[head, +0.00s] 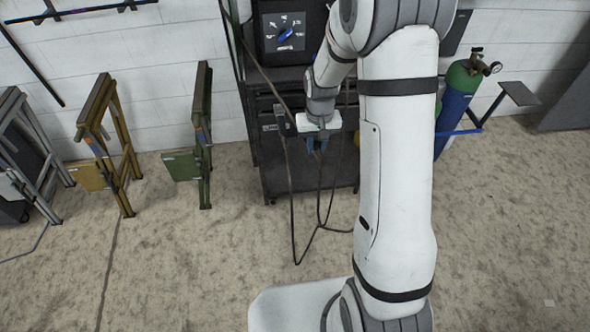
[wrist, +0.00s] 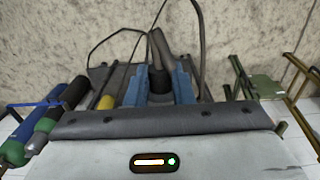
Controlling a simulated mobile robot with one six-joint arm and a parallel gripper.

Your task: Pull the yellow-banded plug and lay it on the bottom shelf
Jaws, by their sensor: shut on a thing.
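My gripper (head: 317,145) is in front of the dark rack, above its bottom shelf (head: 310,180). In the wrist view its two blue fingers (wrist: 158,88) are shut on a dark cylindrical plug (wrist: 159,78), with a thicker grey length extending beyond it. The fingers and the white wrist hide part of the plug, and I see no yellow band on it. A yellow piece (wrist: 108,101) shows to the left of the fingers in the wrist view; I cannot tell whether it belongs to a plug. The bottom shelf looks bare where it shows.
Black cables (head: 293,215) hang in loops in front of the rack to the floor. A dial panel (head: 284,32) is at the rack's top. A green and blue gas cylinder (head: 455,100) stands right. Folded trestles (head: 105,140) lean left.

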